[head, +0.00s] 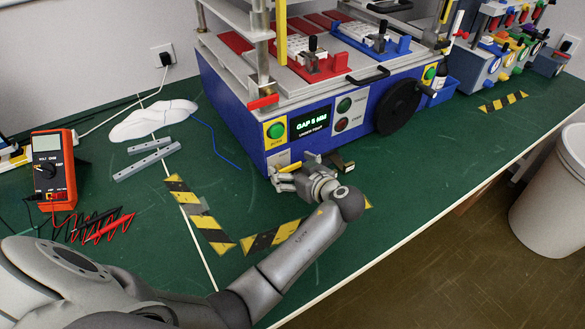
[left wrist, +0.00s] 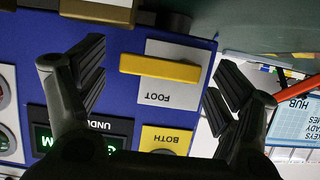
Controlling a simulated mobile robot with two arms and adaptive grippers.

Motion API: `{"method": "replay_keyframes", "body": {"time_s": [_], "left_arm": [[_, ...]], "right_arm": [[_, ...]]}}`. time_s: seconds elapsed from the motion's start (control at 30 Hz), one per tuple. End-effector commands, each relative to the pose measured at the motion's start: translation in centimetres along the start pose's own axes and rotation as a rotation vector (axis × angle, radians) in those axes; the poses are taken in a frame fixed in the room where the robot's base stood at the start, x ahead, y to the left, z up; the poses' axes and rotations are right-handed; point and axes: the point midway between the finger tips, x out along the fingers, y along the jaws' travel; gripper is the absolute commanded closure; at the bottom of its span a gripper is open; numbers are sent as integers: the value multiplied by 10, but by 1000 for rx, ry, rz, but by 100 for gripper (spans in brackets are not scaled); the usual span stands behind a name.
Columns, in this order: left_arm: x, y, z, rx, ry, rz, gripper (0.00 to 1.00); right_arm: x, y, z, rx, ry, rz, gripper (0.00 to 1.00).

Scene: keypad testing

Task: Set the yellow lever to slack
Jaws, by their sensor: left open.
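A yellow lever (left wrist: 160,68) lies over a light plate with the label FOOT on the blue front of the machine, shown upside down in the left wrist view. In the head view the lever (head: 291,167) is small and mostly hidden by my gripper. My left gripper (head: 281,178) is open at the lower left of the machine front. In the left wrist view its fingers stand on either side of the lever, apart from it. I see no label reading slack. My right gripper is not in view.
The machine (head: 233,112) has a yellow BOTH plate with a green button (head: 276,130) just above the lever. A tan-topped part (head: 347,167) sticks out right of my gripper.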

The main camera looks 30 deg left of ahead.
Motion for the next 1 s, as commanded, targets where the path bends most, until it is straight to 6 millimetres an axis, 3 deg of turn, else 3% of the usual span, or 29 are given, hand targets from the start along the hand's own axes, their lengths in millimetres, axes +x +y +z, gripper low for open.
{"method": "replay_keyframes", "body": {"time_s": [0.17,0.6,1.0], "left_arm": [[-6,0,-14,-4,0,1,14],[-35,-1,-84,-3,0,0,14],[-38,-2,-92,0,0,0,14]], "right_arm": [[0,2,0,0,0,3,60],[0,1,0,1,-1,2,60],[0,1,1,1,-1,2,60]]}}
